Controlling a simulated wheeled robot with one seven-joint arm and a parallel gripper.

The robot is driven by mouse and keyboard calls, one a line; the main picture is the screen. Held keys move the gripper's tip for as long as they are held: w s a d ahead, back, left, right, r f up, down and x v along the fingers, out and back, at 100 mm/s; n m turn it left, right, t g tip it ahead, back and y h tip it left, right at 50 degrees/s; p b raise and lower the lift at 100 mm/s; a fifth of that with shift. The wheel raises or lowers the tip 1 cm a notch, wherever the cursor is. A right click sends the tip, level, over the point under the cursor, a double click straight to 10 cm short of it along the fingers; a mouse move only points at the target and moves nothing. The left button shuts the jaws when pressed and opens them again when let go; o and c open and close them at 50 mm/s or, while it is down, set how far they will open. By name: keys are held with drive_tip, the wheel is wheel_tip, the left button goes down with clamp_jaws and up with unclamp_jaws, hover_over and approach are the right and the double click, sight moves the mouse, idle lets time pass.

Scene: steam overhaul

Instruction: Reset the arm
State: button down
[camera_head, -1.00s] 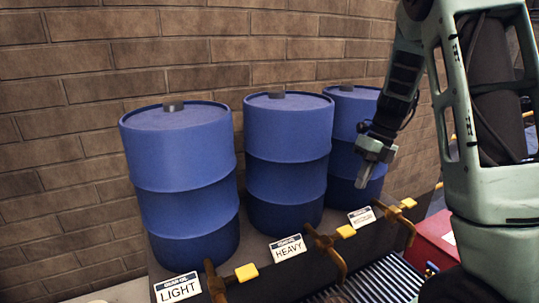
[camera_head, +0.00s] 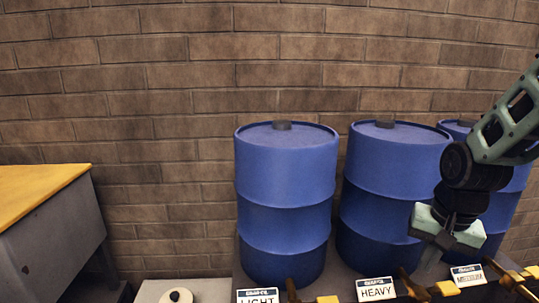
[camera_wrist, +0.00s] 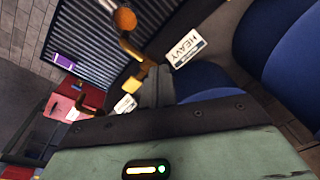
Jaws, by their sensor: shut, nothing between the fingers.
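My arm comes in from the right in the head view. My gripper (camera_head: 430,262) points down, shut and empty, in front of the middle and right drums. In the wrist view my gripper's pale green body fills the bottom.
Three blue drums stand along a brick wall: the left drum (camera_head: 285,200), the middle drum (camera_head: 385,200) and the right drum (camera_head: 508,205), partly behind my arm. Labels LIGHT (camera_head: 258,297) and HEAVY (camera_head: 376,290) and yellow-handled taps (camera_head: 445,288) are in front. A yellow-topped grey cabinet (camera_head: 50,240) stands left.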

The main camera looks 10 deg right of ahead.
drive_tip(key=s+a+f+n+b, duration=0.2)
drive_tip(key=s+a+n, duration=0.5)
drive_tip(key=a, duration=0.4)
drive_tip(key=s+a+f+n+g+b, duration=0.1)
drive_tip(key=s+a+f+n+b, duration=0.2)
drive_tip(key=a, duration=0.7)
drive_tip(key=s+n+b, duration=0.2)
drive_tip(key=s+n, duration=0.2)
drive_tip(key=n, duration=0.1)
drive_tip(key=shift+s+a+f+g, duration=0.15)
drive_tip(key=shift+s+a+g, duration=0.15)
drive_tip(key=shift+a, duration=0.1)
